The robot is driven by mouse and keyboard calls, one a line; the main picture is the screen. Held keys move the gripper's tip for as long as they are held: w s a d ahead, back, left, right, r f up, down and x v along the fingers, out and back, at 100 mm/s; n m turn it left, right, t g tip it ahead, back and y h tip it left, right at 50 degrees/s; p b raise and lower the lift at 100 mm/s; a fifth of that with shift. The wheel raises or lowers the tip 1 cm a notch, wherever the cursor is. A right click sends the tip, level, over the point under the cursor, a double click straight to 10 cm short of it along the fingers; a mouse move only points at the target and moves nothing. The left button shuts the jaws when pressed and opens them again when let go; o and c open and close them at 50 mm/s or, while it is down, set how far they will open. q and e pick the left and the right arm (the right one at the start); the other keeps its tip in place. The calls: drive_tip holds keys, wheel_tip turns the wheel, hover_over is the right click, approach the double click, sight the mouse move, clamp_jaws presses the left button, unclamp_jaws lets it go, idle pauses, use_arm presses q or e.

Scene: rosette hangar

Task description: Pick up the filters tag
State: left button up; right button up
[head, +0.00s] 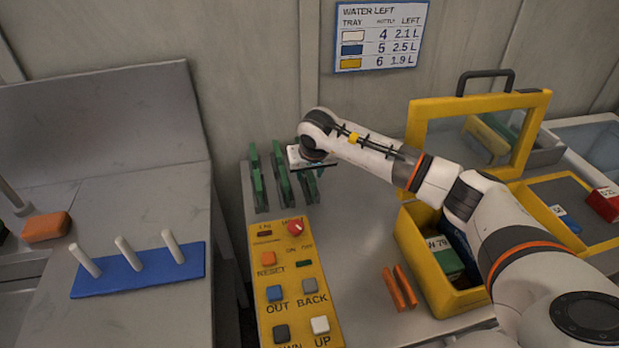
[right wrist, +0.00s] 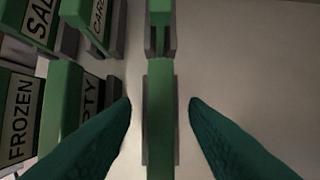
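Several green tags stand in rows at the back of the grey bench; one row is at the left (head: 257,180) in the head view. My right gripper (right wrist: 160,115) is over the right row, its hand partly hiding those tags. In the right wrist view its two dark green fingers are open, one on each side of a green tag (right wrist: 161,130) seen edge-on, with a gap to both. No lettering shows on that tag. Tags to its left read FROZEN (right wrist: 18,115) and partly "PTY", "SAL" and "CAR". I cannot read "filters" anywhere. My left gripper is out of view.
A yellow button panel (head: 292,290) lies in front of the tags. Two orange rods (head: 400,288) lie right of it, beside a yellow crate (head: 440,290) under my right arm. A blue base with white pegs (head: 140,275) and an orange block (head: 46,227) are at left.

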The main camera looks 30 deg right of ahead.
drive_tip(key=shift+f, duration=0.15)
clamp_jaws()
